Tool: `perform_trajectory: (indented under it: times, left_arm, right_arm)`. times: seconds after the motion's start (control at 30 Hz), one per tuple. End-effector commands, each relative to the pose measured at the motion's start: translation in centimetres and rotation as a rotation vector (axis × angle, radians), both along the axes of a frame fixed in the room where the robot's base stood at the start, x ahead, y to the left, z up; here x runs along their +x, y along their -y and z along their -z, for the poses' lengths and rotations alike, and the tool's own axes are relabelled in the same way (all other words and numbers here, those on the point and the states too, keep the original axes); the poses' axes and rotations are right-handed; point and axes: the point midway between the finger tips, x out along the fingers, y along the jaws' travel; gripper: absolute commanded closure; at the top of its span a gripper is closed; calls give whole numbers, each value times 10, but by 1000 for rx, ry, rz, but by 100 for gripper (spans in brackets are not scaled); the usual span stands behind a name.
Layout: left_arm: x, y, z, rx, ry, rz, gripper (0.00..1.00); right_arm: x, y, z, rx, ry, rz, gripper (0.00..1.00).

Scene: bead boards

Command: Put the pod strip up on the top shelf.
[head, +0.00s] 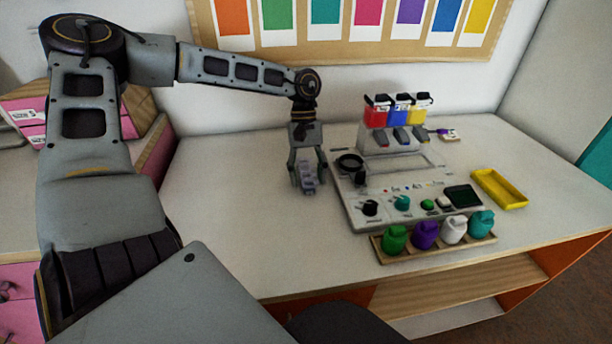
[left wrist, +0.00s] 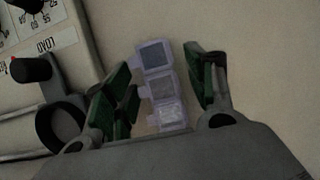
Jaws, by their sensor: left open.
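The pod strip (head: 307,180) is a short row of pale lilac, translucent square pods. It lies on the white table just left of the grey machine. It shows closely in the left wrist view (left wrist: 161,88), between the two green finger pads. My left gripper (head: 308,184) points down at the strip and is open, with a finger on each side and a visible gap at the right finger. Under the tabletop is a wooden shelf (head: 455,282), with a paler surface lower down. My right gripper is not in view.
The grey machine (head: 352,207) with knobs stands right beside the gripper. Red, blue and yellow containers (head: 399,112) sit at its back. A wooden rack (head: 392,258) of coloured bottles stands in front, and a yellow tray (head: 499,189) lies to the right. The table's left side is clear.

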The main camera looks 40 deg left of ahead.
Motion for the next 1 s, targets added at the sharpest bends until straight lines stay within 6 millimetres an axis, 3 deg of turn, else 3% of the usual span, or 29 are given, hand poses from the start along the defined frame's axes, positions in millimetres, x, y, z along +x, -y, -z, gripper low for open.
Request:
perform_trajectory:
  times: [0.27,0.6,1.0]
  left_arm:
    - [0,0,0,-1,1,0,47]
    - [0,0,-1,0,1,0,91]
    - [1,0,-7,-1,2,0,91]
  right_arm:
    - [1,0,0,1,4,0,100]
    - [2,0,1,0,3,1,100]
    - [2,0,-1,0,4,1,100]
